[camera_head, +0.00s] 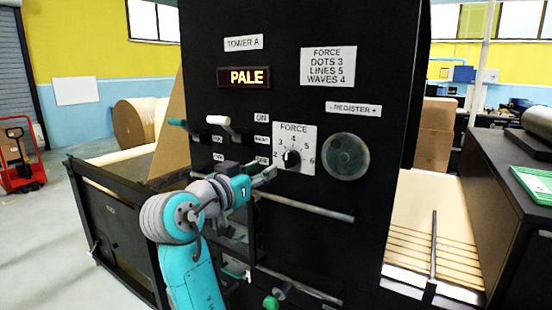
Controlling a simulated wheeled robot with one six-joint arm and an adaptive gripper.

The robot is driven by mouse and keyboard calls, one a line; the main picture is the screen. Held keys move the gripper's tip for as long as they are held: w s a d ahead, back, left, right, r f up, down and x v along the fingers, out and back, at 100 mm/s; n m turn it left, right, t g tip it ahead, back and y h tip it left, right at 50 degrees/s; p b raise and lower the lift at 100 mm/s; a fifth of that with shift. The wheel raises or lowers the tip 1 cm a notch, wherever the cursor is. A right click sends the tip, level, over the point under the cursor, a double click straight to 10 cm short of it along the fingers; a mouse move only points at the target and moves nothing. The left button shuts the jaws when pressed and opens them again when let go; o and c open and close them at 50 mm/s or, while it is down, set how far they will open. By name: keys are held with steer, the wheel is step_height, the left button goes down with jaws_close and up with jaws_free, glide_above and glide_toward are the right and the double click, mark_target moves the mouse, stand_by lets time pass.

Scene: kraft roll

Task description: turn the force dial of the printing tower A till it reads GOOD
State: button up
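The black panel of tower A (209,67) faces me, with the label "TOWER A" (243,43) near its top. Its lit display (245,77) reads PALE. The force dial (292,159) is a small black knob on a white plate marked FORCE, with numbers from 2 to 6 around it. Its pointer is too small to read surely. My gripper (268,173) is just left of and below the dial, close in front of the panel. It looks apart from the knob. Its fingers are small and seen from behind, so I cannot tell their opening.
A sign (328,67) reads FORCE, DOTS 3, LINES 5, WAVES 4. A round register knob (345,157) is right of the dial. Two levers, teal-tipped (178,122) and white-tipped (218,121), stick out at upper left. A horizontal bar (310,207) runs below the dial.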

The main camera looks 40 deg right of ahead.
mark_target(286, 157)
steer(key=x, duration=1)
steer(key=shift+w+d+f, duration=0.1)
steer(key=shift+d, duration=0.15)
jaws_close()
